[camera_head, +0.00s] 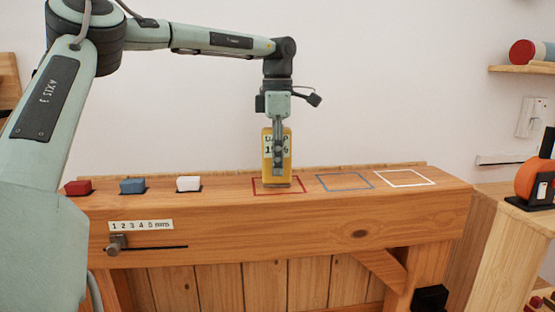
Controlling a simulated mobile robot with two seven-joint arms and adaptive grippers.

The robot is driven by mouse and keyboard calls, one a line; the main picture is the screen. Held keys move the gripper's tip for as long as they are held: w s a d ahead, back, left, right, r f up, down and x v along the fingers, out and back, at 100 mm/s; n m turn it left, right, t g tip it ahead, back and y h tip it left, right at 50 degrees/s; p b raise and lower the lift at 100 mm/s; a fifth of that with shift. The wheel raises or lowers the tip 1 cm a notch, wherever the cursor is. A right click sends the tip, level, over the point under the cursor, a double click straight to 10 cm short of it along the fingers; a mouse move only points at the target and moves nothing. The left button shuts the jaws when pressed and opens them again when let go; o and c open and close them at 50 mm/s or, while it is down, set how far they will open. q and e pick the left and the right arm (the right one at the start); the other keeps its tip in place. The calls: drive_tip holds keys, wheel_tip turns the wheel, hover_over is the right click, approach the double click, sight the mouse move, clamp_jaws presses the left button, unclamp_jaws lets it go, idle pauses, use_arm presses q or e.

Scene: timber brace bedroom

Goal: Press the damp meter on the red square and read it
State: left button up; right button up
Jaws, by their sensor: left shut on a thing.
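My left gripper (278,140) points straight down and is shut on the yellow damp meter (267,170). The meter stands upright at the red square (261,192), an outline on the wooden beam top (220,196). Its lower end appears to touch the wood inside the outline. My right gripper is not in view.
A blue square (344,182) and a white square (404,178) lie to the right. Red (78,187), blue (132,186) and white (188,184) blocks sit at the left. A slider (117,244) runs below a numbered scale (141,225). An orange tool (533,178) stands far right.

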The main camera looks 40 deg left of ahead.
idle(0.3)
use_arm(q)
drive_tip(key=shift+r, duration=3.45)
